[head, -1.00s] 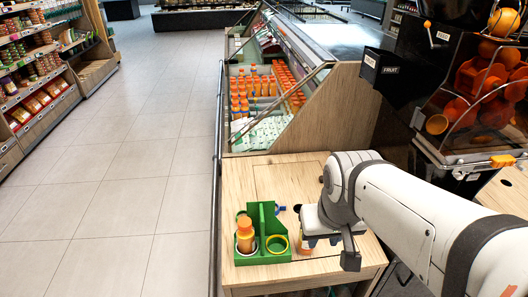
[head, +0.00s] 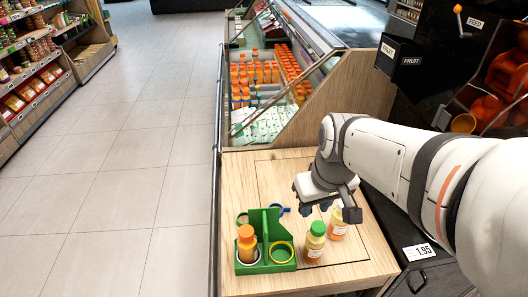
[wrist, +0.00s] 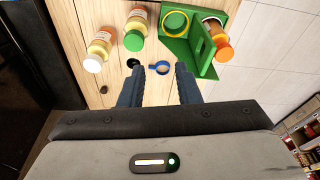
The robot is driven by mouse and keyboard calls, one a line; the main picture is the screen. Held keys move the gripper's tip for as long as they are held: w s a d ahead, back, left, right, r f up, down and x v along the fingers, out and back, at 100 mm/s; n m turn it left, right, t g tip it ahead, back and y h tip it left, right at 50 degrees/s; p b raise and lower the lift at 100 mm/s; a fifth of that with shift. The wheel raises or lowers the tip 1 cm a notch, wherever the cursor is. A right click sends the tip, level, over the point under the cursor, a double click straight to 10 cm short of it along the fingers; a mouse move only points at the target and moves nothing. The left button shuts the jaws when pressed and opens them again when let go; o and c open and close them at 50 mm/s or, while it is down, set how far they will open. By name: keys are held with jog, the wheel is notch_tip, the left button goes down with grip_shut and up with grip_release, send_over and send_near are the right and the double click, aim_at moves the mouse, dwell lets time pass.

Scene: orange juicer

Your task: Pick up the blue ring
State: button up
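The blue ring (head: 279,210) lies on the wooden counter behind the green caddy (head: 270,224). It has a small side tab. In the wrist view, the blue ring (wrist: 160,68) appears ahead of and between the two fingertips of my gripper (wrist: 159,72). The fingers are apart, with nothing held between them. In the head view, my gripper (head: 328,207) hangs over the counter, to the right of the ring. The height of the fingers above the counter is hard to tell.
The caddy holds an orange-capped bottle (head: 247,244) and a yellow ring (head: 281,252). A green-capped bottle (head: 314,242) and another bottle (head: 338,226) stand to its right, close to my gripper. A refrigerated display (head: 262,95) stands behind the counter.

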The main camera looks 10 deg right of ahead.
jog(key=w+d+f+n+g+y+b, duration=0.1)
jog(key=w+d+f+n+y+b, duration=0.15)
jog(key=w+f+n, duration=0.7)
jog(key=w+d+f+n+g+y+b, duration=0.15)
jog(key=w+f+n+b, duration=0.3)
jog(key=w+f, duration=0.85)
jog(key=shift+n+t, duration=0.35)
jog(key=shift+n, duration=0.05)
jog(key=x, duration=0.4)
jog(key=p+x, duration=0.1)
jog(key=x, duration=0.2)
jog(key=shift+a+r, duration=0.15)
jog(key=shift+a, duration=0.15)
jog(key=shift+c, duration=0.2)
grip_shut()
